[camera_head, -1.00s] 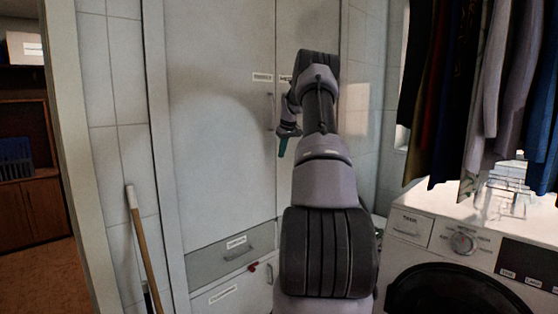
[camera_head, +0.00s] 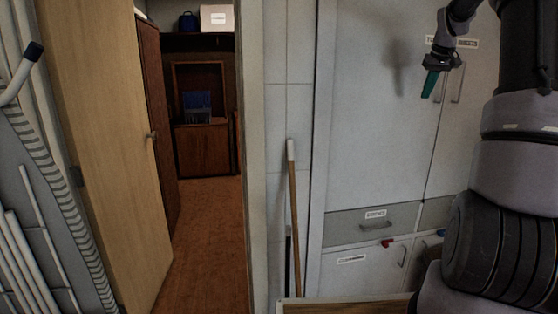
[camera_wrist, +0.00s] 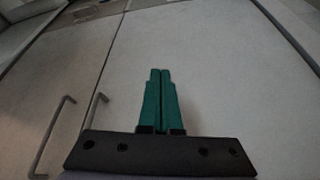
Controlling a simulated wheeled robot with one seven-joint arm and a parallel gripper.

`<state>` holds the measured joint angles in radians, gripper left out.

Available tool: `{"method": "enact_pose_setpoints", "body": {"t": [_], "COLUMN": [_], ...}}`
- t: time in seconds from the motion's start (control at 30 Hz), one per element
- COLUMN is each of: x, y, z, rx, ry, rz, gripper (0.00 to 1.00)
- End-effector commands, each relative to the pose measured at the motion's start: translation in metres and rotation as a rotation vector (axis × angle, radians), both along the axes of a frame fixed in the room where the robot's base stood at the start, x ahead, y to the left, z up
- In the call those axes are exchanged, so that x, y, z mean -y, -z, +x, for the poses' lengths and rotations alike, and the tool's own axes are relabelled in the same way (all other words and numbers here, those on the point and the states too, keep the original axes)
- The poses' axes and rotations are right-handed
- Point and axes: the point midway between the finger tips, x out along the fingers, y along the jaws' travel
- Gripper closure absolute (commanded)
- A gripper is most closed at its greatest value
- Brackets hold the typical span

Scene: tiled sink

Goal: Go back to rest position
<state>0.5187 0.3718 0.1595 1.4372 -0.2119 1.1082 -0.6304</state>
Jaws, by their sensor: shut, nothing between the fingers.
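My gripper (camera_head: 431,84) shows at the upper right of the head view, with green fingers pointing down in front of the tall white cabinet (camera_head: 372,130). In the wrist view my gripper (camera_wrist: 160,72) has its two green fingers together, with nothing between them. Pale cabinet doors fill the view behind the fingers, and two bar handles (camera_wrist: 56,135) show at the left. My dark and grey arm fills the right side of the head view and hides part of the cabinet.
A drawer (camera_head: 372,223) and lower doors with a red item (camera_head: 387,243) are below the cabinet. A wooden-handled stick (camera_head: 294,220) leans on the tiled wall. An open wooden door (camera_head: 105,130) and doorway with clear brown floor (camera_head: 205,235) are at left. A wooden edge (camera_head: 345,306) is at the bottom.

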Motion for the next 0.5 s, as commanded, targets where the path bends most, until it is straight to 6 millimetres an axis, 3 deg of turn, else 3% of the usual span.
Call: {"method": "enact_pose_setpoints", "body": {"t": [0.03, 0.2, 0.33, 0.5], "x": [-0.028, -0.106, -0.155, -0.207], "y": [-0.017, -0.050, -0.064, -0.063], "z": [-0.017, -0.079, -0.136, -0.216], "rx": [0.012, 0.050, 0.082, 0.124], "ry": [0.002, 0.037, 0.069, 0.110], "rz": [0.001, 0.030, 0.065, 0.129], "gripper": [1.00, 1.00, 1.00, 1.00]}}
